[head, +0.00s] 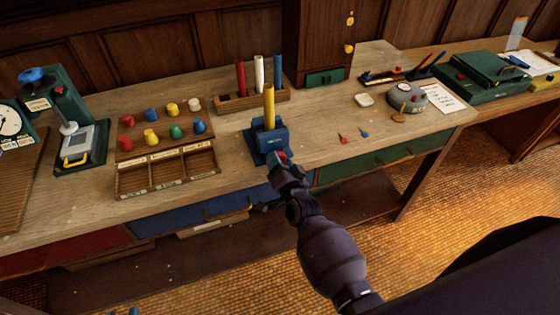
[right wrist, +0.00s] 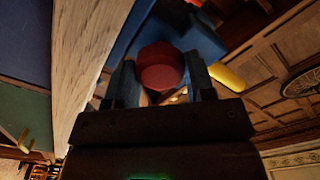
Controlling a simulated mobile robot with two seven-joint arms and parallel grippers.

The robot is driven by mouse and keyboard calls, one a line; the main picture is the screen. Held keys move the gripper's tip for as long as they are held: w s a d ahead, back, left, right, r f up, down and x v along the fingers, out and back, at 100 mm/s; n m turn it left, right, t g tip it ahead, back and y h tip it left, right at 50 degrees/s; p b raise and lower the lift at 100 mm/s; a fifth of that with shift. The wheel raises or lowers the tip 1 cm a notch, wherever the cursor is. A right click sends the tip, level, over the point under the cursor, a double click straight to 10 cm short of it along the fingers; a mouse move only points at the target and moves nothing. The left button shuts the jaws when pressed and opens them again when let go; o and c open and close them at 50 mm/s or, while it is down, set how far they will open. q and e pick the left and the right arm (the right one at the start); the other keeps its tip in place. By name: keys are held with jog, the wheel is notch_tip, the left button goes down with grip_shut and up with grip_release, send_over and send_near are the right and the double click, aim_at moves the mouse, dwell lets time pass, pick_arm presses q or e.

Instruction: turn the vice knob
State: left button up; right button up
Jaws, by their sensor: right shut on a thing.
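The blue vice (head: 268,142) stands at the front edge of the wooden bench, with a yellow rod (head: 269,105) upright in it. The vice's blue body (right wrist: 196,32) and the yellow rod (right wrist: 226,77) also show in the right wrist view. My right gripper (head: 278,160) is at the vice's front. In the right wrist view the red round knob (right wrist: 160,67) sits between the two fingers of my right gripper (right wrist: 160,82), which are shut on it. In the head view the gripper mostly hides the knob. My left gripper is not in view.
A rack of coloured knobs (head: 117,133) with a compartment tray (head: 166,175) stands left of the vice. A wooden holder with coloured rods (head: 252,101) is behind it. Drawers (head: 190,216) are below the bench top.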

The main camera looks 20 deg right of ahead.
jog(key=m, duration=0.4)
jog(key=shift+m, duration=0.3)
dwell(0.3)
jog(key=o, duration=0.9)
